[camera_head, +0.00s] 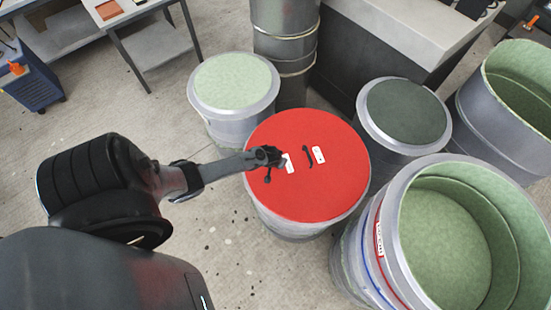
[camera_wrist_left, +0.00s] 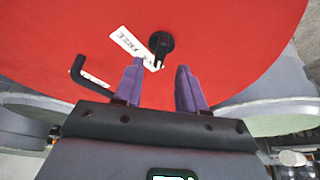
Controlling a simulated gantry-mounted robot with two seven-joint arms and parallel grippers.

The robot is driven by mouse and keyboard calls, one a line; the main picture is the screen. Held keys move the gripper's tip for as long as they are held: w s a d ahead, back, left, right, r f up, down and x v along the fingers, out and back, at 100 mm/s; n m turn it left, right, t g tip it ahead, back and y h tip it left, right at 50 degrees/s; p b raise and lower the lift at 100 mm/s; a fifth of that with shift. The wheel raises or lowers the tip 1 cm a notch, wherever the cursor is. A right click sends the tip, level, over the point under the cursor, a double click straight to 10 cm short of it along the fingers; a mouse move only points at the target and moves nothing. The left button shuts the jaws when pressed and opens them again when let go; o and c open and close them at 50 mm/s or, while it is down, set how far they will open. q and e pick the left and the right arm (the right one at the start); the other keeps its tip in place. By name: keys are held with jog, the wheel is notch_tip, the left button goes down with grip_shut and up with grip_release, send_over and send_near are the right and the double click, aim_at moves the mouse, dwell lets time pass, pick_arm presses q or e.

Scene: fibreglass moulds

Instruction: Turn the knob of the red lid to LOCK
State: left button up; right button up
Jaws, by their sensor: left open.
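The red lid (camera_head: 325,185) lies on a grey drum in the middle of the head view and fills much of the left wrist view (camera_wrist_left: 230,45). A small black knob (camera_wrist_left: 161,43) stands on it beside a white label (camera_wrist_left: 128,42) that seems to read FREE. In the head view my gripper covers the knob. A black bent handle (camera_head: 307,155) is fixed between two white labels; it also shows in the wrist view (camera_wrist_left: 88,75). My left gripper (camera_wrist_left: 158,68) is open, its purple fingers pointing at the knob, which appears just beyond the tips. I see no right gripper.
A drum with a pale green top (camera_head: 225,82) and one with a dark top (camera_head: 405,115) flank the red lid at the back. A large open green-lined drum (camera_head: 398,262) stands at the right front. Concrete floor (camera_head: 245,270) is clear at the front left.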

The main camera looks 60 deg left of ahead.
pick_arm(q)
jog(key=p+v, duration=0.1)
jog(key=v, duration=0.6)
dwell(0.3)
